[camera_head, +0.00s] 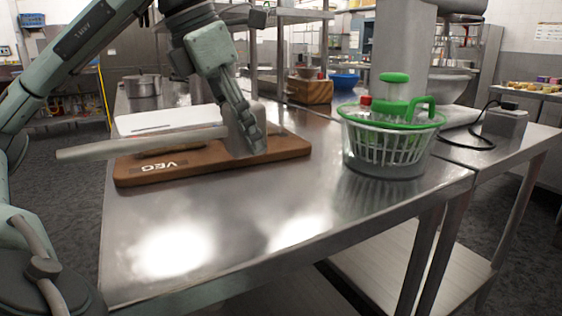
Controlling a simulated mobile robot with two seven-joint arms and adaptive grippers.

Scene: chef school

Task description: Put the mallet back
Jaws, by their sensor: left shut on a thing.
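The mallet lies roughly level, with its long pale handle (140,143) pointing left past the board's edge. Its grey block head (258,128) is at the right, partly hidden by my fingers. My left gripper (247,140) comes down from above and is shut on the mallet at its head. The mallet is over the brown wooden board (225,169) marked "VEG"; I cannot tell whether the head rests on it. My right gripper is not in view.
A white board (170,119) lies behind the mallet. A green and white salad spinner (388,140) stands at the table's right. A metal pot (142,86), wooden block (310,91) and blue bowl (344,81) are farther back. The steel table's front (230,225) is clear.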

